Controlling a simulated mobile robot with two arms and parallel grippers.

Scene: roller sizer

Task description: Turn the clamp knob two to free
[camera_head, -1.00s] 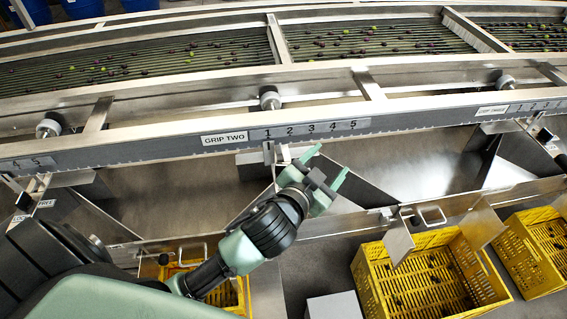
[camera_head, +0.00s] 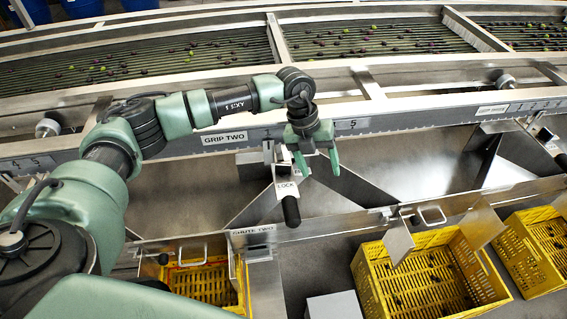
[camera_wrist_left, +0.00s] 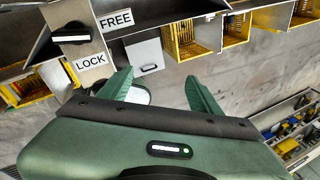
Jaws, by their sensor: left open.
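The clamp knob two is a black knob (camera_head: 291,211) on a small metal bracket below the GRIP TWO rail, beside a LOCK label (camera_head: 286,190). In the left wrist view the black knob (camera_wrist_left: 72,33) is at upper left, between the FREE label (camera_wrist_left: 117,20) and the LOCK label (camera_wrist_left: 91,62). My left gripper (camera_head: 319,170) points down, open and empty, above and slightly right of the knob, apart from it. In the left wrist view its two green fingers (camera_wrist_left: 160,88) are spread. The FREE label is hidden in the head view. My right gripper is not in view.
The GRIP TWO rail (camera_head: 225,138) with its number scale runs behind my left gripper. Slanted metal chute walls (camera_head: 355,190) flank the bracket. Yellow crates (camera_head: 375,275) stand below on the floor. Small round fruit lie on the rollers at the back.

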